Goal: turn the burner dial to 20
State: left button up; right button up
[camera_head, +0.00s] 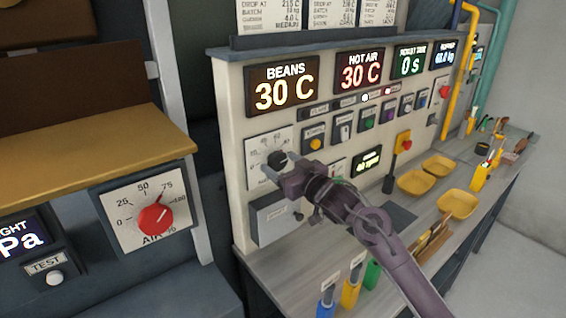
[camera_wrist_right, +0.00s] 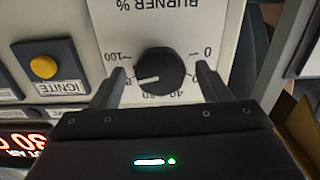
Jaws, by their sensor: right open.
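The burner dial is a round black knob (camera_wrist_right: 160,72) on a white plate marked BURNER %, seen upside down in the right wrist view. Its white pointer line points left, near the 80 mark. In the head view the dial plate (camera_head: 257,150) is on the cream control panel, with the knob partly hidden by my gripper. My right gripper (camera_wrist_right: 159,70) is open, with one finger on each side of the knob; I cannot tell whether they touch it. It also shows at the dial in the head view (camera_head: 279,167). My left gripper is not in view.
A yellow IGNITE button (camera_wrist_right: 43,67) is beside the dial plate. A grey box (camera_head: 280,217) is on the panel below the dial. Yellow trays (camera_head: 457,204) and colored holders (camera_head: 350,294) stand on the counter. A red AIR dial (camera_head: 155,218) is on a separate unit at left.

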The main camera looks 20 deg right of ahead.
jog(key=shift+s, duration=0.1)
jog(key=shift+c, duration=0.3)
jog(key=c, duration=0.9)
